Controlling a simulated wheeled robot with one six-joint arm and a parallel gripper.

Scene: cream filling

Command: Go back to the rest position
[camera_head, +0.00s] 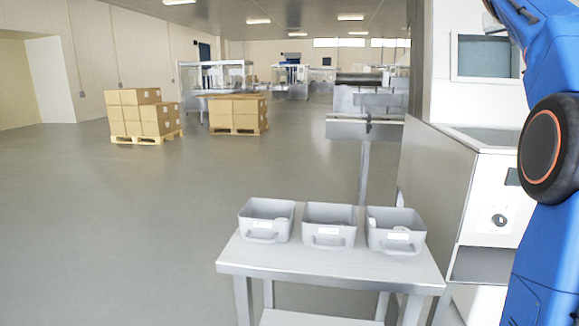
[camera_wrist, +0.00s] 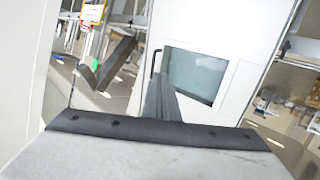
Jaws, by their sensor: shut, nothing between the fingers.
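My gripper (camera_wrist: 166,88) shows in the wrist view as dark fingers pressed together in the middle, with nothing held between them. It points toward a white machine front with a grey-blue window (camera_wrist: 196,76) and appears clear of it. In the head view only my blue arm shows, raised along the right edge; the gripper itself is outside that view.
A metal table (camera_head: 290,258) bears three grey bins: left (camera_head: 266,221), middle (camera_head: 329,226), right (camera_head: 396,231). A white machine (camera_head: 445,185) stands right of it. Pallets of boxes (camera_head: 142,113) (camera_head: 237,114) stand farther back left. The floor at left is clear.

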